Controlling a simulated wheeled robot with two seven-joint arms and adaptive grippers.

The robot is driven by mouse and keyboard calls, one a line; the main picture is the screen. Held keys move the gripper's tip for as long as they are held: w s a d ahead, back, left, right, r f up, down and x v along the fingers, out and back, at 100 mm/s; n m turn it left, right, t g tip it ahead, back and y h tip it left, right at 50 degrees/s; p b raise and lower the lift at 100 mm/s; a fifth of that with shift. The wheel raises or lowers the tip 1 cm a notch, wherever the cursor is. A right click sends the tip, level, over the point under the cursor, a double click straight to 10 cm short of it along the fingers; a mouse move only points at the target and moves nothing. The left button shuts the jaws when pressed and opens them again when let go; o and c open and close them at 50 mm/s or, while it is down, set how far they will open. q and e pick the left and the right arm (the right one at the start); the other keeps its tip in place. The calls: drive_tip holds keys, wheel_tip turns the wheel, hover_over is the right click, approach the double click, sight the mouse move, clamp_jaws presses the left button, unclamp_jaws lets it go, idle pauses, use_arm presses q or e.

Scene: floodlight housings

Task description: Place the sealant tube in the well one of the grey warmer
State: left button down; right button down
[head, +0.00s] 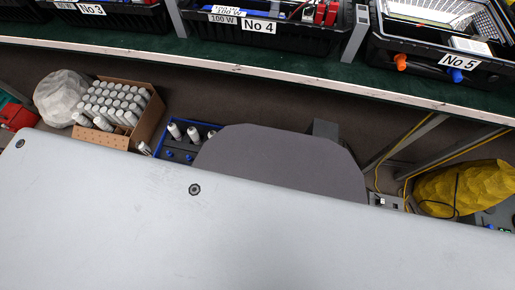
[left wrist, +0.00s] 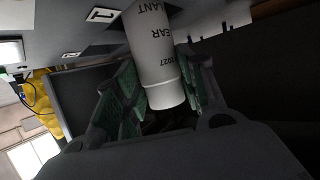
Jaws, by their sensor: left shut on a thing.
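The white sealant tube (left wrist: 157,60) with dark lettering shows in the left wrist view, its upper part running out of the top of the picture. My left gripper (left wrist: 156,78) is shut on it, with green-padded fingers on both sides. A grey surface with a "1" label (left wrist: 102,15) and a "2" label (left wrist: 70,55) lies beyond the tube; it looks like the grey warmer (left wrist: 72,22). A dark shape is beside the "1" label, partly behind the tube. I cannot tell whether the tube touches the warmer. My right gripper is in neither view.
In the head view, a cardboard box (head: 147,120) of white tubes and a blue crate (head: 184,146) stand on the floor. A yellow sack (head: 465,188) lies at the right. Bins labelled No 3, No 4 (head: 258,26) and No 5 (head: 459,60) line the green bench (head: 300,62).

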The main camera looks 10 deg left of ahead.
use_arm(q)
drive_tip(key=shift+f, duration=0.15)
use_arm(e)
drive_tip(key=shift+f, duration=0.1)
use_arm(q)
drive_tip(key=c, duration=0.9)
unclamp_jaws()
drive_tip(key=shift+p+v, duration=0.45)
drive_tip(key=shift+v, duration=0.35)
drive_tip(key=shift+p+v, duration=2.2)
drive_tip(key=shift+v, duration=3.1)
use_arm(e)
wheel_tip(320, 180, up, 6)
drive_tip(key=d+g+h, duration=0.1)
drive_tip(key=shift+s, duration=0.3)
use_arm(q)
drive_tip(key=shift+w, duration=0.1)
